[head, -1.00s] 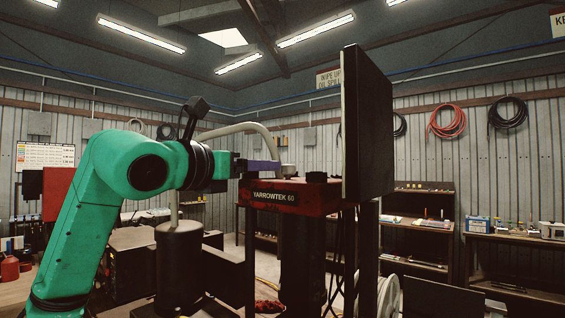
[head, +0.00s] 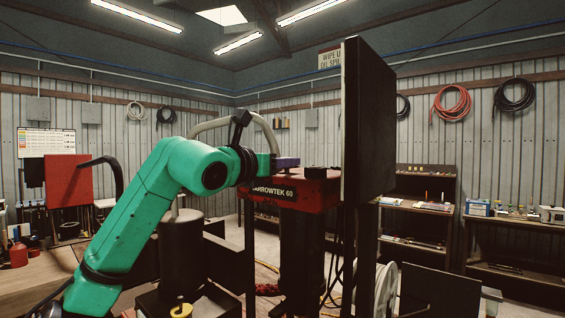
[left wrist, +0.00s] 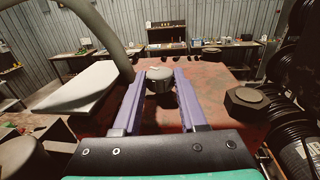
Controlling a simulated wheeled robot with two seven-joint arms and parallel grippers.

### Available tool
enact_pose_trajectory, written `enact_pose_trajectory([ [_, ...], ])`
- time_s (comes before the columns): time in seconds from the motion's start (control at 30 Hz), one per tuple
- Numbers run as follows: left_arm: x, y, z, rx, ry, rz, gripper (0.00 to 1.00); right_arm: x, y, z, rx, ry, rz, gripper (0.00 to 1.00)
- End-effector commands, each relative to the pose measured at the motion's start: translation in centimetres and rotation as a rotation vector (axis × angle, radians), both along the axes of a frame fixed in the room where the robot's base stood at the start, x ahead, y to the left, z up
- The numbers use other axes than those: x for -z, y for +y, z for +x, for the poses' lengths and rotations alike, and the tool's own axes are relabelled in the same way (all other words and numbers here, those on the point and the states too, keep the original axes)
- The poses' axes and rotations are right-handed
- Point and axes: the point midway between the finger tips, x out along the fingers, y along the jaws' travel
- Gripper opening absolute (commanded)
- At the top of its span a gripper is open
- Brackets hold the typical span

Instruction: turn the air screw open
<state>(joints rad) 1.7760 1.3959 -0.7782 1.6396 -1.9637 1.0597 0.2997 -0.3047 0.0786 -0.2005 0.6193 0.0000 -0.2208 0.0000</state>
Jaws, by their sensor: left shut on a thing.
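The red crimper head (head: 322,192), labelled "...ARROWTEK 60", carries a round, ridged dark-grey knob, which I take for the air screw (left wrist: 159,74). In the left wrist view, the two purple fingers of my left gripper (left wrist: 158,82) stand on either side of this knob near their tips and are shut on it. In the head view my left gripper (head: 287,162) reaches in from the left over the top of the red head, and its fingers hide the knob. My right gripper is in neither view.
A black hexagonal cap (left wrist: 246,101) stands on the red top, right of the fingers. A tall dark panel (head: 368,120) rises at the right of the machine. A pale hose (left wrist: 112,35) arches at the left. Shelves (head: 417,215) line the back wall.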

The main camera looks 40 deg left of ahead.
Motion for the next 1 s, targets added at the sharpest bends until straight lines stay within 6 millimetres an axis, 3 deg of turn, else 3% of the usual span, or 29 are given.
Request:
enact_pose_trajectory([
  [0.5, 0.17, 0.58, 0.19, 0.374, 0.007, -0.003, 0.0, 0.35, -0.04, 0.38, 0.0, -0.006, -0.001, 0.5],
  [0.83, 0.11, 0.57, 0.09, 0.391, 0.003, 0.002, 0.0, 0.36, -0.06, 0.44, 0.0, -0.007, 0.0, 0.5],
  [0.87, 0.11, 0.56, 0.1, 0.391, 0.003, 0.003, 0.53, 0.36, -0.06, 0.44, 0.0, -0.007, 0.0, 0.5],
  [0.9, 0.1, 0.56, 0.09, 0.391, 0.003, 0.002, 0.68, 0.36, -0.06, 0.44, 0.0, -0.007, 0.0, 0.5],
  [1.0, 0.07, 0.58, 0.07, 0.39, 0.002, 0.002, 0.71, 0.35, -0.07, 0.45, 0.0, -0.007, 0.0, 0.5],
])
